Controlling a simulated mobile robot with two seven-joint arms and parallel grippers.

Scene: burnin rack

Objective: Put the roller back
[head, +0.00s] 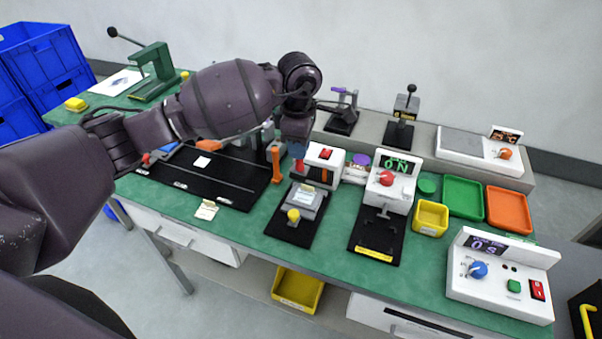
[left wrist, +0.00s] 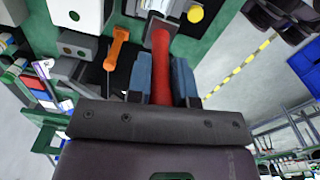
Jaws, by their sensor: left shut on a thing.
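The roller has a red handle, which shows in the left wrist view (left wrist: 160,58) between the two blue fingertips of my left gripper (left wrist: 163,80). Its far end points towards the bench, and I cannot clearly make out the roller head. In the head view my left gripper (head: 298,153) is over the middle of the green bench, beside a white box with a red switch (head: 325,155). Only a small red part of the roller shows below the fingers there. My arm hides part of the bench behind it. My right gripper is not in view.
An orange-handled tool (head: 276,162) stands just left of my gripper, by a black mat (head: 225,190). A fixture with a yellow knob (head: 293,215) stands in front. A display unit (head: 390,180), yellow tray (head: 430,218), green tray (head: 463,196) and orange tray (head: 508,209) are to the right.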

